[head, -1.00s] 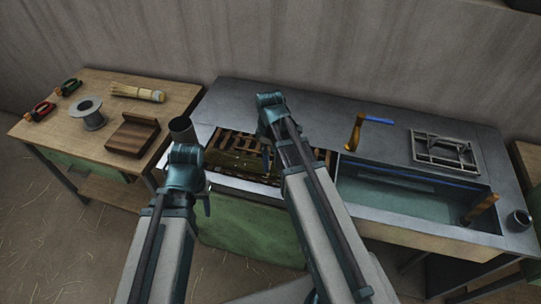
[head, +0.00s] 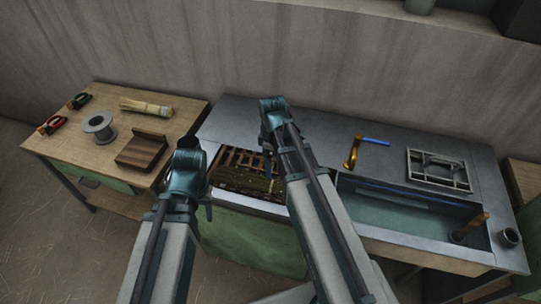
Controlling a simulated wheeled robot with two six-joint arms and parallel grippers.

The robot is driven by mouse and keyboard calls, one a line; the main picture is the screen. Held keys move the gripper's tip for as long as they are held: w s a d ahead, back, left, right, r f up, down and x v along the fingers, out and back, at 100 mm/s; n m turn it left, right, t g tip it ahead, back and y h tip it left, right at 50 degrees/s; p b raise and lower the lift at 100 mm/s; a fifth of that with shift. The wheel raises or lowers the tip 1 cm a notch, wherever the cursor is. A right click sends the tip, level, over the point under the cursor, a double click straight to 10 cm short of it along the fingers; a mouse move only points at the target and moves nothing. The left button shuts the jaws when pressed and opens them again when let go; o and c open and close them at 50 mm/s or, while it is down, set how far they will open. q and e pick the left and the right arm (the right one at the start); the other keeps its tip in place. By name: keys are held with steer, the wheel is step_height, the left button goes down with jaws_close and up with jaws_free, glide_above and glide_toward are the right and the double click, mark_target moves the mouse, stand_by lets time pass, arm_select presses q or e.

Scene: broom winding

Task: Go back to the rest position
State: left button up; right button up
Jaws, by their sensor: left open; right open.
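My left gripper (head: 188,158) is in front of the left edge of the grey bench. Its fingers are mostly hidden by its own wrist, and I see nothing held in it. My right gripper (head: 272,108) is above the middle of the grey bench (head: 320,125), by the right side of the grate tray. It looks empty and open, pointing away from me. Both arms come in from the bottom of the view, extended forward.
The wooden table (head: 75,145) at left holds a straw bundle (head: 146,107), a wire spool (head: 99,127), a wooden block (head: 142,150) and two pliers. The bench holds a grate tray (head: 240,172), a water basin (head: 400,205), a hook-shaped tool (head: 353,152) and a metal frame (head: 437,170).

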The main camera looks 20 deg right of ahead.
steer(key=s+a+m+h, duration=0.1)
steer(key=s+a+m, duration=0.6)
steer(key=s+a, duration=0.5)
steer(key=shift+s+a, duration=0.15)
steer(key=shift+a, duration=0.6)
steer(key=shift+c, duration=0.2)
